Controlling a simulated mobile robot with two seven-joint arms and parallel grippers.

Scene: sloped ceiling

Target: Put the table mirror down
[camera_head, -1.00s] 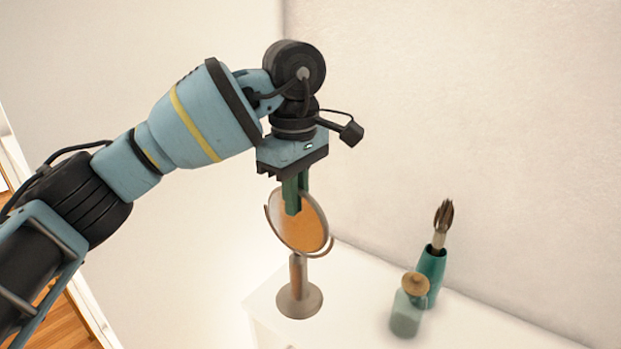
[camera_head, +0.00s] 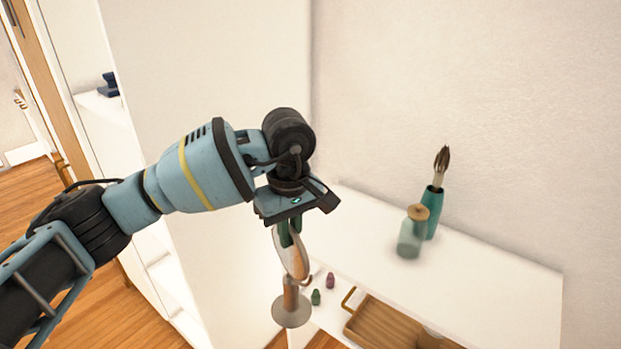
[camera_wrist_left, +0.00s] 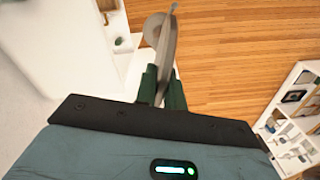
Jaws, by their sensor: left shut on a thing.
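The table mirror (camera_head: 290,258) has an oval face on a short stem and a round base. My left gripper (camera_head: 288,236) is shut on the upper rim of the mirror, and the mirror hangs below it with its base (camera_head: 292,312) in front of the white cabinet's left edge. In the left wrist view the mirror (camera_wrist_left: 162,45) stands edge-on between the green fingers of my left gripper (camera_wrist_left: 162,88), with wooden floor behind it. I cannot see contact between the base and any surface. My right gripper is not in view.
The white cabinet top (camera_head: 480,280) is mostly clear. A teal holder with a brush (camera_head: 433,210) and a glass jar with a cork lid (camera_head: 411,235) stand at its back. Below are two small bottles (camera_head: 316,297) and a wooden tray (camera_head: 380,325).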

